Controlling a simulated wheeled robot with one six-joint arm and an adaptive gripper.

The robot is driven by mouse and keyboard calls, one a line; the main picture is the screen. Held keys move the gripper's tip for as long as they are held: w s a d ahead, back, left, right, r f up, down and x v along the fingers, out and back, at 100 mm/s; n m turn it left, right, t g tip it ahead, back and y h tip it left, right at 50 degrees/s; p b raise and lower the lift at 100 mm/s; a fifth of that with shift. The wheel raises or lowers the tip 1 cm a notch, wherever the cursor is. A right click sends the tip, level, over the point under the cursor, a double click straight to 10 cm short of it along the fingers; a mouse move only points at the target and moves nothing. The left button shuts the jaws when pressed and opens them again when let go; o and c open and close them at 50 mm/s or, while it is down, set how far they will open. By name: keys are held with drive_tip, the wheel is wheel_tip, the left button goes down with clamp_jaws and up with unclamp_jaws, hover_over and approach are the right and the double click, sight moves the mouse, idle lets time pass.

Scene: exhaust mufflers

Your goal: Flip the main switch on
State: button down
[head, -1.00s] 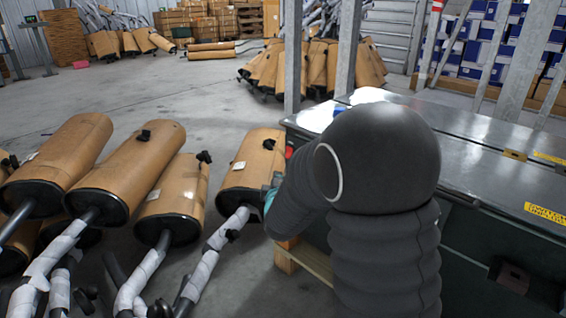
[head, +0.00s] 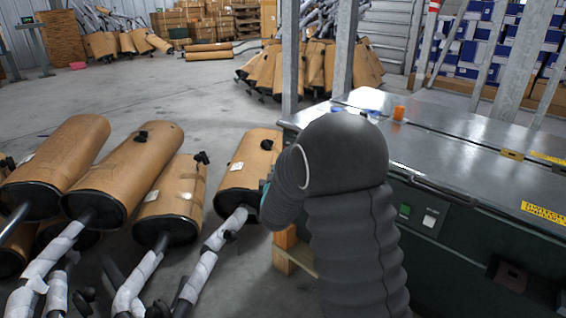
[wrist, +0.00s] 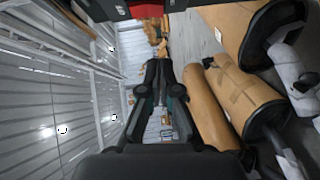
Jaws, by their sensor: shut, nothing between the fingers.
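A dark green cabinet (head: 455,245) with a grey metal top stands at the right in the head view. Its front has a small panel with a green switch (head: 404,210) and a white switch (head: 430,218), each under a label too small to read. I cannot tell which is the main switch, or its position. My gripper shows in the wrist view (wrist: 162,65), its fingers together and empty, pointing away from the camera. In the head view my dark arm hides most of it, left of the cabinet and apart from the switches.
Brown wrapped mufflers (head: 125,170) lie on the floor at left, close to my arm. An orange block (head: 399,113) sits on the cabinet top. A wooden pallet (head: 296,252) shows under the cabinet's left end. Metal posts (head: 345,50) stand behind it. Open floor lies farther back.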

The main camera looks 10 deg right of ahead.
drive_tip(key=w+d, duration=0.4)
drive_tip(key=w, duration=0.2)
drive_tip(key=shift+w+f, duration=0.35)
drive_tip(key=shift+f, duration=0.1)
drive_tip(key=shift+a, duration=0.1)
